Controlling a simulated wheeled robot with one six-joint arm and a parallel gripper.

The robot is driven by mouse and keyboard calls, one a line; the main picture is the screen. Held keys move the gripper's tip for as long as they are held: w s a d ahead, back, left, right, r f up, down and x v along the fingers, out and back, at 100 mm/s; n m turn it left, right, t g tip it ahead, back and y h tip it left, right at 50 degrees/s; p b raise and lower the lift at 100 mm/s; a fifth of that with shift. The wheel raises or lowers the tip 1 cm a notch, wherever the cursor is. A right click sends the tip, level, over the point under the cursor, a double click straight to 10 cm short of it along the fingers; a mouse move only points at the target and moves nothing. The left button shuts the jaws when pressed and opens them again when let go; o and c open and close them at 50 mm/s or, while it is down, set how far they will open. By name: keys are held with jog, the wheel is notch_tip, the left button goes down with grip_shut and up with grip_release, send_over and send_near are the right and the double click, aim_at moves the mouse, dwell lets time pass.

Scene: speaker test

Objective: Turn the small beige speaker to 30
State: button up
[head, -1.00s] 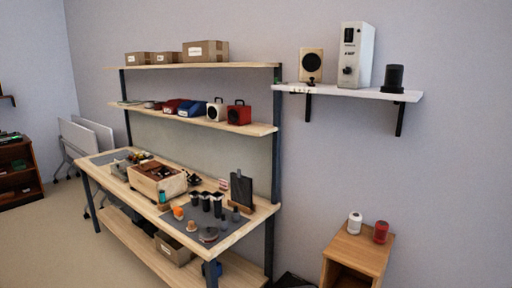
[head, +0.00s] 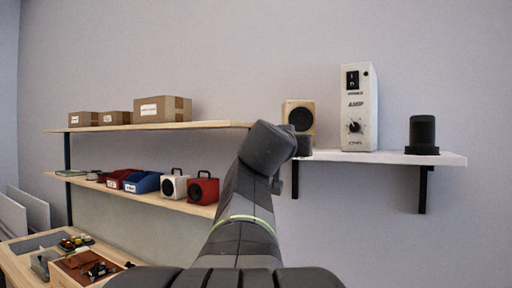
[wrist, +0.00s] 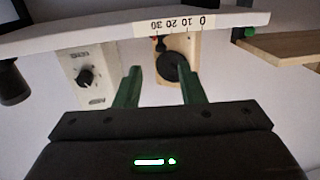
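The small beige speaker (head: 297,106) with a round dark cone stands on the white wall shelf (head: 395,158), left of the white amp (head: 359,110). My arm hides its lower part in the head view. The wrist view is upside down; there the speaker (wrist: 190,46) shows beyond my gripper (wrist: 160,70), between its two green fingers. The fingers are spread apart and empty. A scale strip (wrist: 178,23) marked 0, 10, 20, 30 runs along the shelf edge by the speaker. A small dark and red item (wrist: 160,42) sits by the speaker near the 30 end; what it is, I cannot tell.
A dark cylinder (head: 422,134) stands at the shelf's right end. The amp (wrist: 87,78) is close beside my gripper in the wrist view.

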jog(key=w+r, duration=0.1)
jog(key=r, duration=0.1)
jog(key=p, duration=0.5)
send_near(300, 125)
jog(key=w+d+f, duration=0.2)
jog(key=f, duration=0.1)
jog(key=w+d+f, duration=0.1)
jog(key=d, duration=0.1)
jog(key=shift+w+d+f, duration=0.1)
jog(key=shift+f, duration=0.3)
jog(key=shift+c, duration=0.5)
grip_shut()
